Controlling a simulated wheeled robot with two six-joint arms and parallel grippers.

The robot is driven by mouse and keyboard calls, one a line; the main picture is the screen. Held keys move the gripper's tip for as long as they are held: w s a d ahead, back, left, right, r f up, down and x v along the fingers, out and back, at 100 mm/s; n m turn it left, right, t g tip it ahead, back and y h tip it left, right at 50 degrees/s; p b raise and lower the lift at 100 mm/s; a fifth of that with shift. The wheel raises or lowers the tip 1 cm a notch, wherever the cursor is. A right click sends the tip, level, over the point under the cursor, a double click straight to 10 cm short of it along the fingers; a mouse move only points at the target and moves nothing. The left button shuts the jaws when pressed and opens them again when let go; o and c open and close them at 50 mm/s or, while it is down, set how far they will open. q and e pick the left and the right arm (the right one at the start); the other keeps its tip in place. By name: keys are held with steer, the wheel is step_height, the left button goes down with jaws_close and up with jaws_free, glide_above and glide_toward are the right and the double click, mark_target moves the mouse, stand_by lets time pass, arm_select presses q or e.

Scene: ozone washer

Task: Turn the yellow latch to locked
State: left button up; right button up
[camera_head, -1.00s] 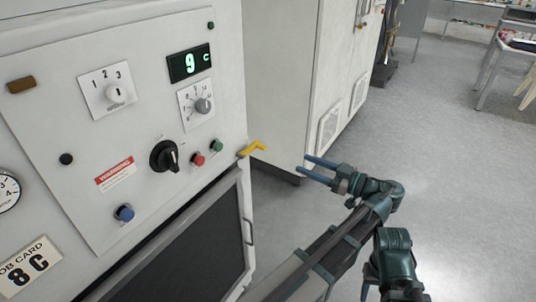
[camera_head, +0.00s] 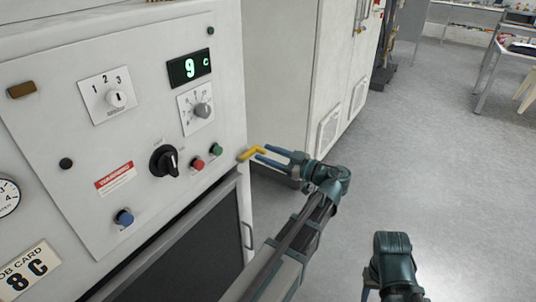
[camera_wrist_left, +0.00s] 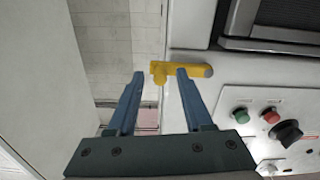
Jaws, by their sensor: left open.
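The yellow latch (camera_head: 251,152) sticks out from the right edge of the white machine, just right of the green button. My left gripper (camera_head: 262,154) is open, with its blue fingers pointing left at the latch's outer end. In the left wrist view the latch (camera_wrist_left: 181,71) lies just past the fingertips of my left gripper (camera_wrist_left: 159,73), its short bent end between them. I cannot tell whether the fingers touch it. My right gripper (camera_head: 368,277) is partly seen at the bottom, its fingers mostly hidden or out of frame.
The machine's panel (camera_head: 135,140) carries a black knob (camera_head: 164,160), a red button (camera_head: 198,164) and a green button (camera_head: 216,150) beside the latch. A dark-windowed door with a handle (camera_head: 247,235) is below. A white cabinet (camera_head: 290,75) stands behind. Floor (camera_head: 450,150) to the right is open.

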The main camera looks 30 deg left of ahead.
arm_select(q)
steer(key=shift+a, duration=0.1)
steer(key=shift+c, duration=0.3)
jaws_close()
stand_by(1.2)
